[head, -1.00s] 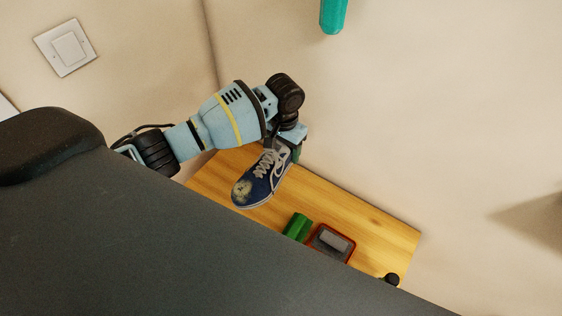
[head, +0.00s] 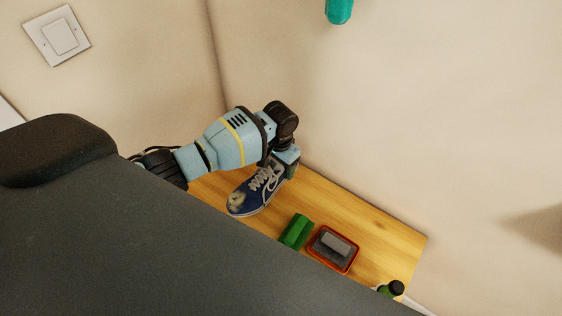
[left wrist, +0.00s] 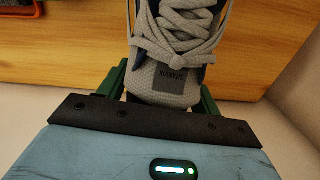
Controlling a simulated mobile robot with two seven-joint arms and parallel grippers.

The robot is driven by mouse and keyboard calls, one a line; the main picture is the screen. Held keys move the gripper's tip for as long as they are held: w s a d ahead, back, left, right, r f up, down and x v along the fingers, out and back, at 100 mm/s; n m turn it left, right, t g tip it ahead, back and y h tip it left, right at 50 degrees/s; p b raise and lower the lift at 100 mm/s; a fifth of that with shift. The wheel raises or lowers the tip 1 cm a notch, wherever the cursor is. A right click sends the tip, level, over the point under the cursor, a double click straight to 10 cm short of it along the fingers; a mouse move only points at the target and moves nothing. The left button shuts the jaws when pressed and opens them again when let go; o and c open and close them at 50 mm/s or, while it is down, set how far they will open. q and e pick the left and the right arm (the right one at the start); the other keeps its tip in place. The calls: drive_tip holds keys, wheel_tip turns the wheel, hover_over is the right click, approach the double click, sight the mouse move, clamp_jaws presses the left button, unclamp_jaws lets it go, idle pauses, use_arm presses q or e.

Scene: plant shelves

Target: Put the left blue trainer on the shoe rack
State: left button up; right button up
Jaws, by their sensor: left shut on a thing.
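The blue trainer (head: 250,196) has white laces and a pale sole, with a light worn patch on its toe. It is over the wooden shelf top (head: 372,222), toe toward the lower left. I cannot tell whether its sole touches the wood. My left gripper (head: 284,170) is shut on the trainer at its heel end. In the left wrist view the trainer's grey tongue and laces (left wrist: 178,52) sit between the green fingers of my left gripper (left wrist: 165,85). My right gripper is not in view.
A green object (head: 296,231) and an orange-rimmed tray (head: 318,256) with a grey block stand on the wood right of the trainer. A dark-capped bottle (head: 393,289) is at the right end. A wall runs close behind. My dark body hides the lower left.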

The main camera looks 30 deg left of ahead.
use_arm(q)
wheel_tip(320, 180, down, 4)
drive_tip(key=shift+s+r+b, duration=0.1)
drive_tip(key=shift+r+b, duration=0.05)
drive_tip(key=shift+b, duration=0.9)
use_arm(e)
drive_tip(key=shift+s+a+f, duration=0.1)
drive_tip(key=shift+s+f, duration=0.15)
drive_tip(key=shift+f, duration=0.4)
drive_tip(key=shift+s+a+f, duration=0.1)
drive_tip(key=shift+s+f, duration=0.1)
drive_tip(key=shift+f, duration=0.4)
use_arm(q)
drive_tip(key=shift+f, duration=0.3)
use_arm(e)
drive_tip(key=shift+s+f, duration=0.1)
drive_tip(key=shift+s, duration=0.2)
use_arm(q)
drive_tip(key=shift+f, duration=0.4)
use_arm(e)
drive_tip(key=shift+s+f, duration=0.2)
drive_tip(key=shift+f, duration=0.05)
use_arm(q)
drive_tip(key=o, duration=1)
drive_tip(key=shift+o, duration=0.2)
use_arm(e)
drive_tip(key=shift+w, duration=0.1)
